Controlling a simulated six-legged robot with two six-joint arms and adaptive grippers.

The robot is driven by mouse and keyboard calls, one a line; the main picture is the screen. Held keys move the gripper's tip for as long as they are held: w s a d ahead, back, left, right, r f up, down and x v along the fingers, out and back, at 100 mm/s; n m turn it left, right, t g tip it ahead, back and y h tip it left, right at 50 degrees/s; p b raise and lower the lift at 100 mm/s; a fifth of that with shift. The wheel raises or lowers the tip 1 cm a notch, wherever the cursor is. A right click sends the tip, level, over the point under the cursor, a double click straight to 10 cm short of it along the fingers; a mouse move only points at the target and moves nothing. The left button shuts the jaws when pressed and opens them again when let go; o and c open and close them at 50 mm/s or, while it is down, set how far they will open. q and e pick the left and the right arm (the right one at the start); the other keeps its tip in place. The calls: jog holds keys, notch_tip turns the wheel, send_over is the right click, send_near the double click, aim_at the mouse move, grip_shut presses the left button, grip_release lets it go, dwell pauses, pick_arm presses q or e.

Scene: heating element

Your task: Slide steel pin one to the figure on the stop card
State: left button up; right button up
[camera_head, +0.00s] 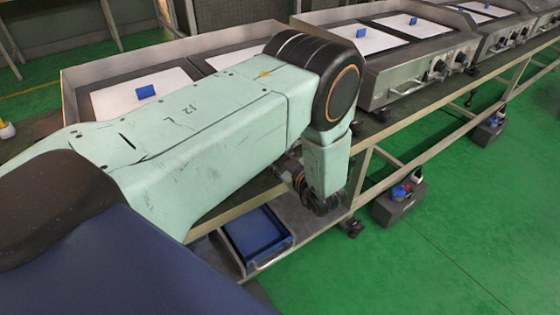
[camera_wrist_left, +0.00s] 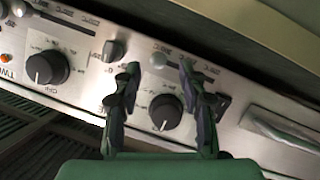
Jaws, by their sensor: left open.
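In the left wrist view, my left gripper (camera_wrist_left: 158,72) is open. Its two dark fingers point at a metal control panel (camera_wrist_left: 85,72). A small pale round pin head (camera_wrist_left: 158,60) shows between the fingertips, near the left end of a dark slot; I see no contact. A second pin head (camera_wrist_left: 18,8) is at the upper left by another slot, above the word "TWO". I cannot read which is pin one. I cannot make out a stop card or its figure. In the head view, my left gripper (camera_head: 322,207) hangs at the counter's front edge, mostly hidden by my arm.
A black knob (camera_wrist_left: 165,112) lies between the fingers, with another knob (camera_wrist_left: 45,68) and a small switch (camera_wrist_left: 113,50) to the left. A bar handle (camera_wrist_left: 280,130) is at right. A blue tray (camera_head: 255,233) sits below the counter.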

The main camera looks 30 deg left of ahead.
aim_at(275, 156)
pick_arm(q)
jog(key=shift+x, duration=1.1)
grip_shut()
